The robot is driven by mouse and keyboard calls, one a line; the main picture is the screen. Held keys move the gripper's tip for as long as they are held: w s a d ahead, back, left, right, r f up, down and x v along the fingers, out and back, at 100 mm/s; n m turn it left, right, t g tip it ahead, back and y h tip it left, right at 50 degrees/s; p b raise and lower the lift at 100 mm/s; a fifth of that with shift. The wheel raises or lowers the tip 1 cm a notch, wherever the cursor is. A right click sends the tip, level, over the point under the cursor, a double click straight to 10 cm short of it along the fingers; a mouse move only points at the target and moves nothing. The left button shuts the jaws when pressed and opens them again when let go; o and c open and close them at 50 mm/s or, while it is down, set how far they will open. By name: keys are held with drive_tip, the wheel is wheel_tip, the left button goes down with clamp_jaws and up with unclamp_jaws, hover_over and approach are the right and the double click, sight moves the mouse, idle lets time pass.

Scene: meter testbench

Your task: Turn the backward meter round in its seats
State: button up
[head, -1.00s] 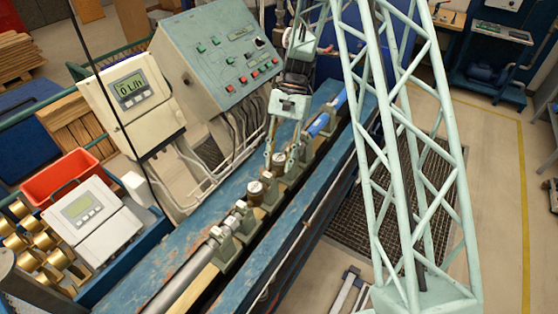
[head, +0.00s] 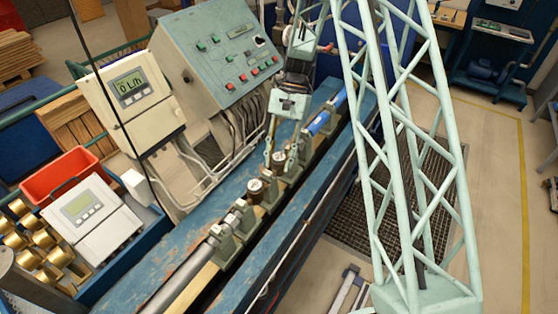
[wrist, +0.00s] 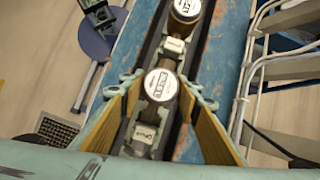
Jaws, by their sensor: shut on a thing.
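Two round meters with white faces and brass-brown bodies sit in line on the bench. The nearer one (head: 255,187) stands clear of my gripper. It appears at the top of the wrist view (wrist: 187,8). The other meter (head: 279,158) is between the fingers of my gripper (head: 278,157). In the wrist view its labelled face (wrist: 161,84) lies between the two yellowish finger pads, and my gripper (wrist: 160,100) is shut on it. Grey-green seats (wrist: 174,46) stand at its ends. Which way its arrow points cannot be made out.
A blue pipe piece (head: 318,123) lies in line beyond the meters, and a grey pipe (head: 185,280) nearer. A control box (head: 222,60) and a display unit (head: 130,88) stand left of the blue bench (head: 150,265). A red bin (head: 60,173) is at the left.

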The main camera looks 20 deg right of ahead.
drive_tip(key=shift+f, duration=0.3)
idle(0.5)
drive_tip(key=o, duration=1.2)
drive_tip(key=shift+c, duration=0.2)
drive_tip(key=shift+r+p, duration=1.95)
drive_tip(key=shift+r, duration=2.5)
